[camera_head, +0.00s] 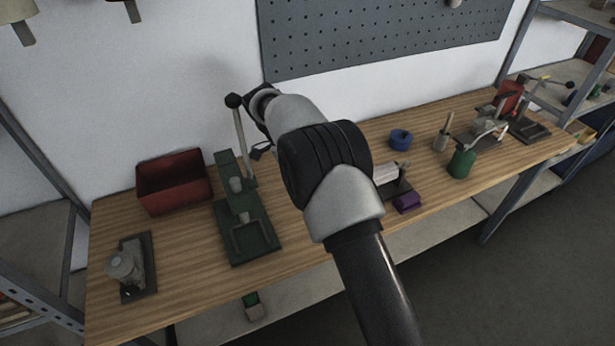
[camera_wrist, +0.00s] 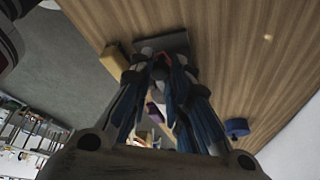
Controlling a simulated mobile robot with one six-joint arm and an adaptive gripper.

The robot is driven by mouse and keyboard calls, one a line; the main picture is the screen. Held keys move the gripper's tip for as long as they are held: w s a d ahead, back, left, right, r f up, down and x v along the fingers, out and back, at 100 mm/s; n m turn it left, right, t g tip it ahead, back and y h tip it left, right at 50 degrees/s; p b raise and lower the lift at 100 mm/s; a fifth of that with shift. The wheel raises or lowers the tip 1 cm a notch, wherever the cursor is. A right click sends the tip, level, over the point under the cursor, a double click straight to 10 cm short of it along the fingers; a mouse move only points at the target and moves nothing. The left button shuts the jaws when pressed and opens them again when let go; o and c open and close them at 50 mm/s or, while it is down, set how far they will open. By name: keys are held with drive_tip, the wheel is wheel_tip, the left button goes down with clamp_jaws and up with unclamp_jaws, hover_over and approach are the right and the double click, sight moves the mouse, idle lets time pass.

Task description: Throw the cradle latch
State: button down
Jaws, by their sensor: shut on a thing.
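My gripper (camera_wrist: 160,66) shows in the wrist view with its two blue-and-grey fingers close together over the wooden bench. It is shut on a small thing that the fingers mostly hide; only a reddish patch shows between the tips. A grey plate or block lies just beyond the fingertips in the wrist view (camera_wrist: 172,42). In the head view my arm covers the gripper and most of a dark fixture (camera_head: 395,188) with a pale block on it. This may be the cradle; I cannot make out its latch.
A blue ring (camera_head: 400,139), a green container (camera_head: 461,163) and a purple block (camera_head: 407,203) stand near the dark fixture. A green lever press (camera_head: 246,238) and a red bin (camera_head: 173,182) are left of my arm. A small grey device (camera_head: 125,268) sits far left.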

drive_tip(key=c, duration=1.4)
unclamp_jaws()
drive_tip(key=shift+c, duration=0.2)
wheel_tip(320, 180, up, 10)
